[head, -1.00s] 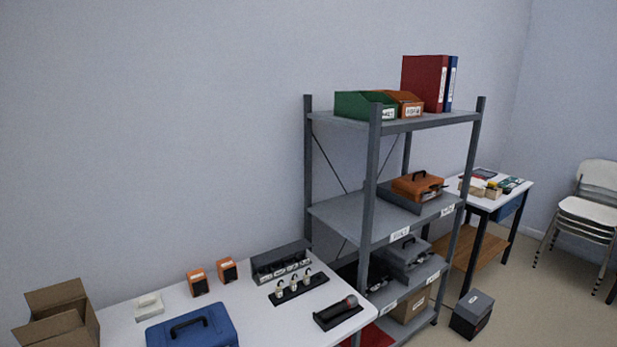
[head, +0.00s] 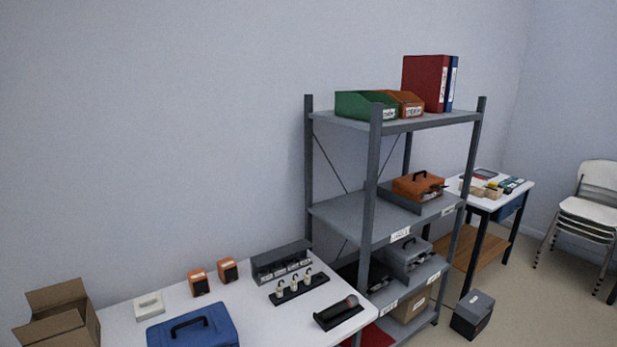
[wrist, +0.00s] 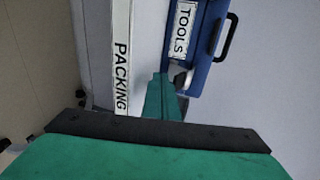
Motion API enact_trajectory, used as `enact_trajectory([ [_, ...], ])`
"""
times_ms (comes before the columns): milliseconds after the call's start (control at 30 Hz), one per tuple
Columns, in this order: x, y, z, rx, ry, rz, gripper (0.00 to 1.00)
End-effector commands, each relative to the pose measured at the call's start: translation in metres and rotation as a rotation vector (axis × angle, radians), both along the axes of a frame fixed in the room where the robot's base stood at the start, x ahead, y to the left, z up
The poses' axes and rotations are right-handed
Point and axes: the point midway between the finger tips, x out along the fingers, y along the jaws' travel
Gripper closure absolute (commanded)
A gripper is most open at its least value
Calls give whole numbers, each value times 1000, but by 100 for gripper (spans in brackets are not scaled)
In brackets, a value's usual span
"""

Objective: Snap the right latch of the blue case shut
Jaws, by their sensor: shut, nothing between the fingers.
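The blue case (head: 192,328) sits on the white table at the bottom of the head view, lid down, with its dark handle on top; its front is cut off. In the wrist view, the blue case (wrist: 207,60) is at the top right, turned sideways, with a TOOLS label (wrist: 183,30) and handle (wrist: 229,38). A pale latch part (wrist: 177,72) shows beside the label, partly hidden by my fingers. My green gripper (wrist: 164,82) is shut and empty, its tips close to that latch. I cannot tell whether they touch. The gripper is outside the head view.
A PACKING label (wrist: 121,60) runs along the table edge beside the case. Orange speakers (head: 213,276), a white box (head: 149,306), a microphone in a tray (head: 339,312) and an open carton (head: 60,315) stand around the case. A grey shelf rack (head: 370,200) stands at the right.

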Motion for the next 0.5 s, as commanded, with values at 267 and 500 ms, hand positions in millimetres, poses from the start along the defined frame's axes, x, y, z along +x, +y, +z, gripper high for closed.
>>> enact_trajectory([
  [267, 4, 3, 1, 0, 0, 0, 100],
  [500, 7, 5, 3, -1, 1, 0, 100],
])
